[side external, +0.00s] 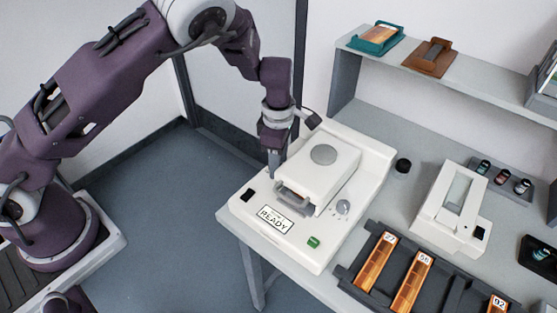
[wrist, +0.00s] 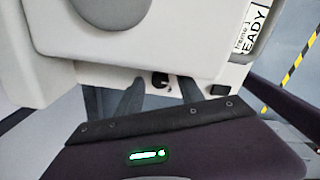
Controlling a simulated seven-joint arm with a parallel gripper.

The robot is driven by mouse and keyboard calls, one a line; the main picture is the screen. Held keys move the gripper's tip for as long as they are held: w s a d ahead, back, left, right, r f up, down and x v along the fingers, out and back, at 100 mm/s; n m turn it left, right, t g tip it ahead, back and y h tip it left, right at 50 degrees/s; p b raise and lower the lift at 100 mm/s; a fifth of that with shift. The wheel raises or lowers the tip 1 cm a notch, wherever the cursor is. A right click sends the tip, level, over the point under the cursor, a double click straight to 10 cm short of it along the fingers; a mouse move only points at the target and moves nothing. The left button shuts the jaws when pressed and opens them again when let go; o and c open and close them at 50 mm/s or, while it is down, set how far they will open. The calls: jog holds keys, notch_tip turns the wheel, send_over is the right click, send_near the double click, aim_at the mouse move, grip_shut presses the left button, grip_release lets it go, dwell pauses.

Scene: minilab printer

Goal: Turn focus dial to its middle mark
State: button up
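The white printer (side external: 352,182) stands on the bench with a READY label (side external: 272,219) on its front. A grey round knob (side external: 343,206) with small marks around it is on its right front; I cannot tell where it points. My gripper (side external: 275,170) points down at the printer's left side, beside the raised head. In the wrist view my gripper (wrist: 161,82) has its two grey fingers apart, with a small dark round part (wrist: 160,79) showing between them on the printer's edge. I cannot tell whether that part is the focus dial or whether the fingers touch it.
A grey film holder (side external: 294,196) sticks out under the printer's head. A green button (side external: 313,242) is at the front corner. A dark rack (side external: 370,254) with orange strips, a white device (side external: 452,207) and a black cylinder (side external: 403,165) are to the right. A shelf (side external: 400,62) runs behind.

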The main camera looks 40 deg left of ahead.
notch_tip(320, 180, up, 7)
jog(key=shift+r, duration=0.1)
dwell(0.3)
jog(key=s+a+r+m+t+h, duration=0.1)
jog(key=s+r+m, duration=0.55)
jog(key=r, duration=0.25)
jog(key=s+a+r+m+t+h, duration=0.1)
jog(key=s+a+r+m+h, duration=0.1)
jog(key=s+r+m, duration=0.5)
jog(key=s+a+r+m+t+y, duration=0.1)
jog(key=s+a+r+m, duration=0.1)
jog(key=s+m, duration=0.2)
jog(key=s+a+r+m+t+y, duration=0.1)
jog(key=s+m, duration=0.4)
jog(key=s, duration=0.6)
jog(key=shift+a+r+t+y, duration=0.35)
jog(key=shift+r+t+y, duration=0.15)
jog(key=shift+t, duration=0.3)
jog(key=shift+w, duration=0.1)
